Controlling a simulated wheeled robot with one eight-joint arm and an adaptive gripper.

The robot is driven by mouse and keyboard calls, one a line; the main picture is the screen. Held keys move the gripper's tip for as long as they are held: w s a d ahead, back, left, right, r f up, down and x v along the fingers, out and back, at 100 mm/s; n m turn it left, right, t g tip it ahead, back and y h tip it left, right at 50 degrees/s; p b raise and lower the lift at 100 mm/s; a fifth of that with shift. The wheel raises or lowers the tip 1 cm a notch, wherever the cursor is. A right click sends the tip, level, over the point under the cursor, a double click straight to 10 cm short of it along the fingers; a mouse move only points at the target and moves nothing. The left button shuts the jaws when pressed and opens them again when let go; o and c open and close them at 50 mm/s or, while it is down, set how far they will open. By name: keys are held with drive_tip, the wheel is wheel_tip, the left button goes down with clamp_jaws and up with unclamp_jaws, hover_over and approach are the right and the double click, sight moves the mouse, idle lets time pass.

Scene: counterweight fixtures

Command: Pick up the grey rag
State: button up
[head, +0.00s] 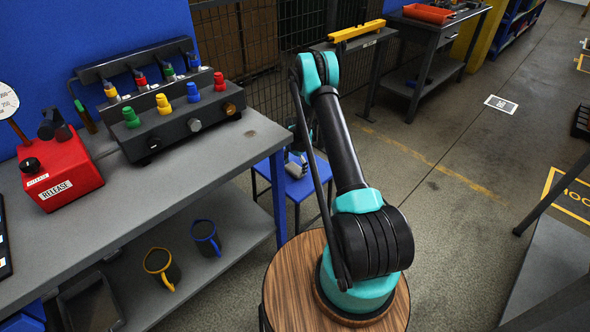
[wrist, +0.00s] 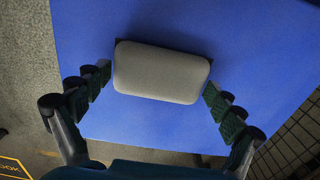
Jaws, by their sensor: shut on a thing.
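The grey rag (wrist: 162,72), a rounded pad-like shape, lies at the blue stool top (wrist: 250,35) in the wrist view. My gripper (wrist: 158,82) has its green-padded fingers at the rag's left and right ends and is shut on it. In the head view a small grey patch (head: 297,166) at the blue stool (head: 265,170) looks like the rag; my arm hides most of the gripper there. I cannot tell whether the rag touches the stool or is slightly above it.
A grey bench (head: 190,190) at the left holds a red release box (head: 62,172) and a panel with coloured knobs (head: 175,115). Open floor (head: 450,140) lies right of the stool.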

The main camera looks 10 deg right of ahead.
sight(295, 168)
wheel_tip(295, 168, up, 20)
drive_tip(key=shift+f, duration=0.2)
drive_tip(key=o, duration=0.6)
drive_tip(key=c, duration=0.4)
drive_tip(key=shift+s, duration=0.15)
